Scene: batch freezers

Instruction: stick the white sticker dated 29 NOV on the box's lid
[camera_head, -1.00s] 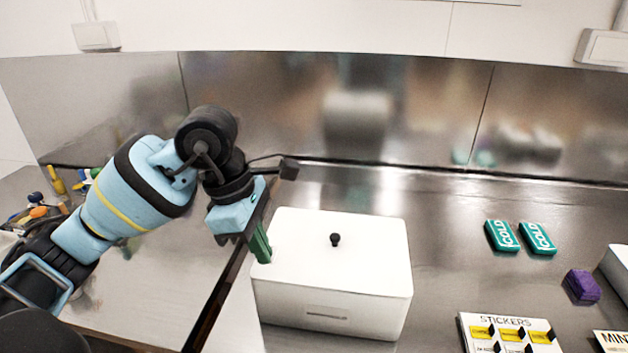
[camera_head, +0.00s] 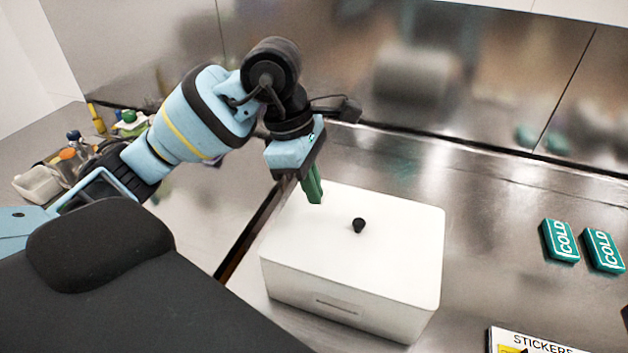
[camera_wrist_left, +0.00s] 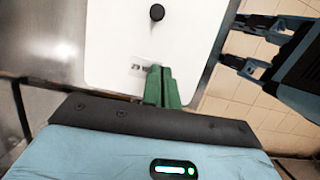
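The white box (camera_head: 400,265) stands on the steel counter with its white lid (camera_head: 400,220) on; a black knob (camera_head: 358,225) is at the lid's middle. My left gripper (camera_head: 316,200) points down over the lid's left part, its green fingers together. In the left wrist view, small dark print, partly legible as a date, shows on the white sticker (camera_wrist_left: 139,66) at the fingertips. The fingers hide part of it, and its white edges blend into the lid, so contact with the lid is unclear. My right gripper (camera_wrist_left: 230,43) shows at the wrist view's right, its dark fingers apart and empty.
Two teal COLD packs (camera_head: 560,241) lie right of the box. A STICKERS board (camera_head: 530,342) is cut off at the bottom right. A container with coloured items (camera_head: 60,170) stands at the far left. Steel panels close off the back. Counter between box and packs is clear.

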